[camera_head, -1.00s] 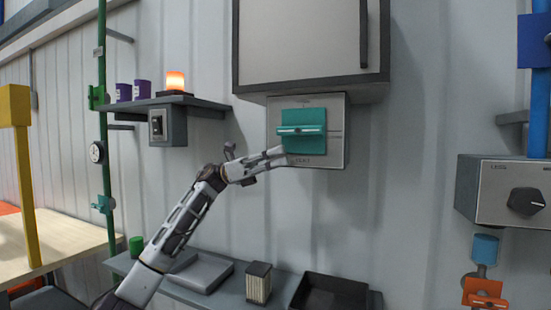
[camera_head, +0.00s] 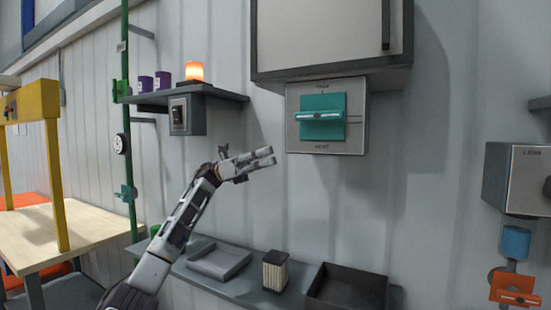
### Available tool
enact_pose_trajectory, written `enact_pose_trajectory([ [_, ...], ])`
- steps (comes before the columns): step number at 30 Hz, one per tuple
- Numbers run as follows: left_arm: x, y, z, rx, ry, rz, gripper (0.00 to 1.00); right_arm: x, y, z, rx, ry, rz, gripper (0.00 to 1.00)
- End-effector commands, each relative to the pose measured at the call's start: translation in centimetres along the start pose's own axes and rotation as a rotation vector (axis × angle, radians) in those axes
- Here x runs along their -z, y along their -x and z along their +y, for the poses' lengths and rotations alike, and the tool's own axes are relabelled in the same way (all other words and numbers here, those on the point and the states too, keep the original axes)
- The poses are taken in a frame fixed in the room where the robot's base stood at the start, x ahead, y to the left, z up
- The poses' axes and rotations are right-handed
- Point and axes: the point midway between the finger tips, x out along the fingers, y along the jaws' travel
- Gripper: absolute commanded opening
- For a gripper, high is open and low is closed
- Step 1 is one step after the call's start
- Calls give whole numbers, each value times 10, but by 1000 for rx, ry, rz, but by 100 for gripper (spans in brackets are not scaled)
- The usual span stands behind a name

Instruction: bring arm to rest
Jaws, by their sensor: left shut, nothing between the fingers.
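My left arm rises from the bottom left. Its gripper (camera_head: 270,157) points right, in front of the wall, and is shut and empty. It is left of and a little below a panel (camera_head: 300,144) with a teal rotary handle (camera_head: 322,116). The handle's bar lies level. A visible gap separates the fingertips from the panel. My right gripper is not in view.
A shelf (camera_head: 225,96) with purple cans (camera_head: 146,84), a lit orange lamp (camera_head: 194,71) and a switch box (camera_head: 187,116) is at upper left. A lower shelf holds a grey tray (camera_head: 218,262), a small block (camera_head: 275,271) and a dark bin (camera_head: 346,290). A cabinet (camera_head: 330,35) hangs above the panel.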

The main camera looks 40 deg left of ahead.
Motion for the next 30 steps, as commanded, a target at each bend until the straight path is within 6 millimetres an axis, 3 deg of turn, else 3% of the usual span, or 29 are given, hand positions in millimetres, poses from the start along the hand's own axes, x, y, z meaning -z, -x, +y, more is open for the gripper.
enact_pose_trajectory([
  [30,-1,5,0,0,-1,0,0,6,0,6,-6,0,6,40],
])
